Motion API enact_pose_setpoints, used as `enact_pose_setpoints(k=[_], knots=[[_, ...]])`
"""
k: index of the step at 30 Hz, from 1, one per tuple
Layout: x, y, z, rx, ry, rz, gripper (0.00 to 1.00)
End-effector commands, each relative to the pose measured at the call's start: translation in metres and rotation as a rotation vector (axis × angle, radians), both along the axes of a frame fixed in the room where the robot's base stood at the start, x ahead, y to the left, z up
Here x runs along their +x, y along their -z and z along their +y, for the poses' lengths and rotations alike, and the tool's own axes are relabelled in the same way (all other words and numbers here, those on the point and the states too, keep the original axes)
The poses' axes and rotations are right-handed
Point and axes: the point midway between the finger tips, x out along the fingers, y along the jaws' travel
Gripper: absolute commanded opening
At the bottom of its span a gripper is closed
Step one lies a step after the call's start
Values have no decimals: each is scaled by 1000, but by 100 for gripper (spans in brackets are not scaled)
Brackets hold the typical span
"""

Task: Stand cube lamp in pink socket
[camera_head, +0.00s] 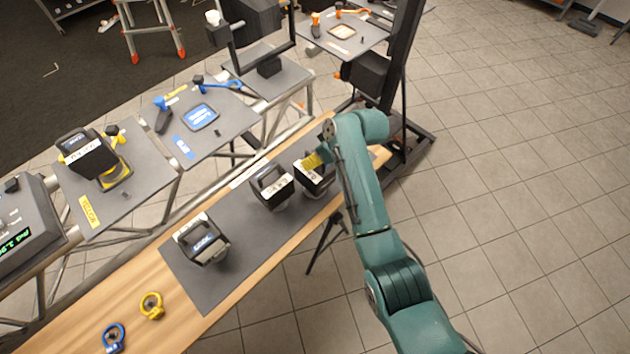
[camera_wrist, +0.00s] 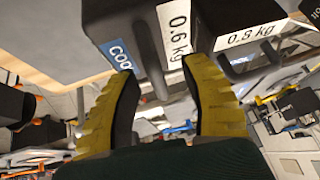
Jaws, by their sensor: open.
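Three black cube lamps with handles and white labels rest on a dark grey mat (camera_head: 235,265): a near one (camera_head: 203,240), a middle one (camera_head: 271,187) and a far one (camera_head: 314,178). My gripper (camera_head: 312,161) is at the far cube lamp, its yellow fingers open. In the wrist view, the open fingers (camera_wrist: 160,75) point at a black block (camera_wrist: 115,22) with a blue "COO…" label and a white "0.6 kg" label. A second label reads "0.8 kg" (camera_wrist: 250,36). I cannot tell whether the fingers touch the block. I can make out no pink socket.
A yellow ring (camera_head: 152,305) and a blue ring (camera_head: 113,338) lie on the bench's wooden near end. Beyond, grey panels carry a black lamp unit with yellow parts (camera_head: 88,154), blue tools (camera_head: 202,117) and orange items (camera_head: 341,32). A black stand (camera_head: 400,60) rises past the bench's far end.

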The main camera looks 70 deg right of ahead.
Motion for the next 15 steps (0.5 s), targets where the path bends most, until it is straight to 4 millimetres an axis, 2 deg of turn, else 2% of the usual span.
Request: enact_pose_setpoints(k=[3,10,15], knots=[[0,0,0,0,0,0,44],[-1,0,0,1,1,1,0],[-1,0,0,1,1,1,0]])
